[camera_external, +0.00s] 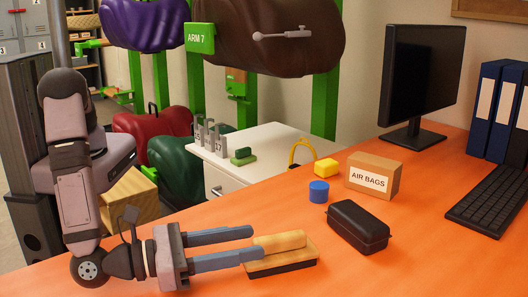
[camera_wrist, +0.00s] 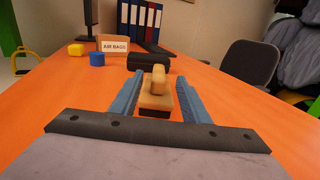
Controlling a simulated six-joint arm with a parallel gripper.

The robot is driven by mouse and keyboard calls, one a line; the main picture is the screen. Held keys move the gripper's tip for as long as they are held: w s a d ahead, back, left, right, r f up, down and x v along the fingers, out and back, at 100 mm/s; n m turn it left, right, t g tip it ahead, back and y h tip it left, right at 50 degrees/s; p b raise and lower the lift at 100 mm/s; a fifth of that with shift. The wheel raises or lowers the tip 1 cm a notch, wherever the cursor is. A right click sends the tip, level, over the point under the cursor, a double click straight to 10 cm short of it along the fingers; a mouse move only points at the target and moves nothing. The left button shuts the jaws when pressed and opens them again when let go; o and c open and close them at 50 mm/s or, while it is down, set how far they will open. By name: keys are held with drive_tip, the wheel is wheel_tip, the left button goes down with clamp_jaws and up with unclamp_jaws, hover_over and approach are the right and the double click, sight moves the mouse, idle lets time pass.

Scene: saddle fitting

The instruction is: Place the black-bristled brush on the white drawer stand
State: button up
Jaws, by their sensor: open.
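The brush (camera_external: 282,261) has a tan wooden body with a raised handle and black bristles underneath. It lies bristles down on the orange desk, in front of my gripper (camera_external: 257,245). My gripper is open and low over the desk, its two blue-grey fingers pointing at the brush. In the wrist view the brush (camera_wrist: 157,103) sits between the fingers of my gripper (camera_wrist: 158,82); I cannot tell whether either touches it. The white drawer stand (camera_external: 285,141) is behind the desk, left of the boxes, with a green-and-dark brush-like item (camera_external: 243,156) on top.
Grey numbered holders (camera_external: 209,137) stand on the stand's left edge. A black case (camera_external: 358,226), blue cylinder (camera_external: 319,191), yellow block (camera_external: 326,167) and AIR BAGS box (camera_external: 373,177) are on the desk. A yellow loop (camera_external: 303,152) rises near the stand. The front right desk is clear.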

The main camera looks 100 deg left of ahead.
sight(280, 236)
drive_tip(key=shift+f, duration=0.4)
drive_tip(key=shift+r+p+x, duration=0.15)
drive_tip(key=shift+p+x, duration=0.3)
drive_tip(key=shift+x, duration=1.05)
drive_tip(key=shift+r+p+x, duration=0.15)
drive_tip(key=shift+p+x, duration=0.25)
drive_tip(key=shift+x, duration=1.85)
drive_tip(key=shift+a, duration=0.1)
clamp_jaws()
